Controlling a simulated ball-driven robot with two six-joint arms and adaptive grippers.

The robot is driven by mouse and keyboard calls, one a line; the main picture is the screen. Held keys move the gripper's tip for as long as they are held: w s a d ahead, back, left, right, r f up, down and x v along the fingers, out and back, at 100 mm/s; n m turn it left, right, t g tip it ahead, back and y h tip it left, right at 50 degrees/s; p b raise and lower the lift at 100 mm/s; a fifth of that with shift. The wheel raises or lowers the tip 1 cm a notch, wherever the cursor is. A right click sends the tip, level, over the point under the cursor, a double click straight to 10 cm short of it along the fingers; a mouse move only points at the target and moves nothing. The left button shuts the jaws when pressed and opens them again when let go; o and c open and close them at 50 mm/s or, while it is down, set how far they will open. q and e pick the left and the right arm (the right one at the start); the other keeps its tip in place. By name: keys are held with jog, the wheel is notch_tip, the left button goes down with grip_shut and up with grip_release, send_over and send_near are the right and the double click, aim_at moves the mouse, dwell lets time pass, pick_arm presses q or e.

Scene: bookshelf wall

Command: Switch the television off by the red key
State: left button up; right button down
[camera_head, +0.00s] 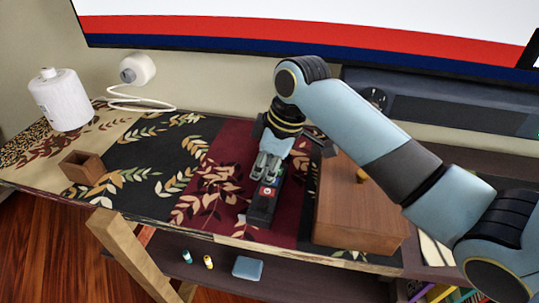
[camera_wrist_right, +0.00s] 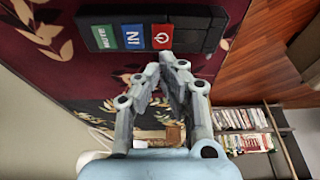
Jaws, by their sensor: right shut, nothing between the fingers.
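A dark remote control (camera_head: 261,213) lies on the patterned cloth on the table. In the right wrist view the remote (camera_wrist_right: 190,39) shows a green MUTE key, a blue IN key and a red key (camera_wrist_right: 162,36) with a power sign. My right gripper (camera_head: 267,181) points down at the remote, shut and empty. In the right wrist view its fingertips (camera_wrist_right: 168,62) are just below the red key; I cannot tell whether they touch it. The television (camera_head: 300,29) is lit with white, red and blue bands. My left gripper is not in view.
A wooden box (camera_head: 352,215) stands close to the right of the remote. A small wooden block-like holder (camera_head: 83,167), a white canister (camera_head: 61,99) and a white round device with cable (camera_head: 138,69) are at left. A soundbar (camera_head: 440,110) sits under the television.

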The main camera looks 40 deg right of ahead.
aim_at(264, 190)
jog(key=shift+f, duration=1.35)
jog(key=shift+s+f+p, duration=0.2)
jog(key=shift+f+p, duration=0.15)
jog(key=shift+f, duration=0.55)
jog(key=shift+w+v, duration=0.15)
jog(key=shift+v, duration=1.95)
jog(key=shift+w+v, duration=0.15)
jog(key=shift+v, duration=2)
jog(key=shift+a+r, duration=0.1)
